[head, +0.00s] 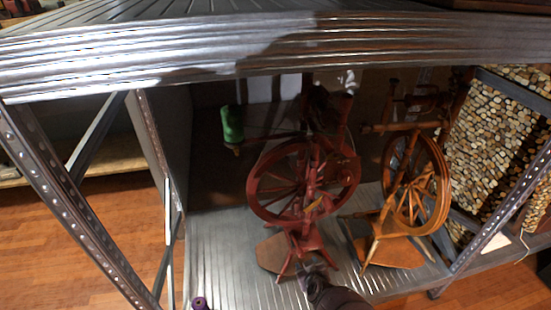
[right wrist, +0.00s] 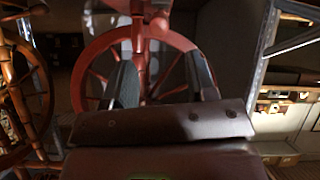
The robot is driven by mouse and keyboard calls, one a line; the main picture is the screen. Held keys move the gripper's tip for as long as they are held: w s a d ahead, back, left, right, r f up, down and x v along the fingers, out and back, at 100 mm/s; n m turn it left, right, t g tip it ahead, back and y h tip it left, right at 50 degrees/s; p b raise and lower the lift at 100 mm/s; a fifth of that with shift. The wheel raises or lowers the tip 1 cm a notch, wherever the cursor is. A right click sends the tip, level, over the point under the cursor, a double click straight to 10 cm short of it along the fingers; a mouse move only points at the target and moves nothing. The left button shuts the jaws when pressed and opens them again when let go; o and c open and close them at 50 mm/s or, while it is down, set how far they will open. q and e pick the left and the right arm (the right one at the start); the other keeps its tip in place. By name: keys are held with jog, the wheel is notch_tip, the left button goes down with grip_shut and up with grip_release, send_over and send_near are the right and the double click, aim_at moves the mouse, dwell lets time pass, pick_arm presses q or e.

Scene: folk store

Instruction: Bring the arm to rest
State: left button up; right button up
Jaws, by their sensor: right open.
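My right gripper (head: 308,272) reaches in from the bottom of the head view, low over the metal shelf (head: 225,250) and in front of the red spinning wheel (head: 303,185). In the right wrist view my right gripper (right wrist: 163,72) has its two fingers apart, with nothing seen held between them. The red wheel (right wrist: 95,68) stands behind the fingers; whether they touch it cannot be told. My left gripper is in neither view.
An orange-brown spinning wheel (head: 415,190) stands to the right on the shelf. A green spool (head: 232,124) is at the back left. A small purple thing (head: 200,303) is at the bottom edge. Metal posts (head: 80,215) and a ridged upper shelf (head: 200,45) frame the bay.

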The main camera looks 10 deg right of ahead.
jog(key=w+a+r+m+t+y, duration=0.1)
jog(key=w+a+r+y, duration=0.15)
jog(key=w+r, duration=0.5)
jog(key=s+d+r+t, duration=0.1)
jog(key=s+r, duration=0.4)
jog(key=r, duration=0.4)
jog(key=s+d+r+h+p, duration=0.1)
jog(key=s+d+r, duration=0.25)
jog(key=s, duration=0.65)
jog(key=s+d+r+h, duration=0.1)
jog(key=s+d+r, duration=0.25)
jog(key=s, duration=0.65)
jog(key=s+d+f+g, duration=0.2)
jog(key=s+f, duration=0.1)
jog(key=s, duration=0.8)
jog(key=shift+s+f, duration=0.2)
jog(key=shift+s, duration=0.2)
jog(key=shift+a+h, duration=0.1)
jog(key=shift+h, duration=0.15)
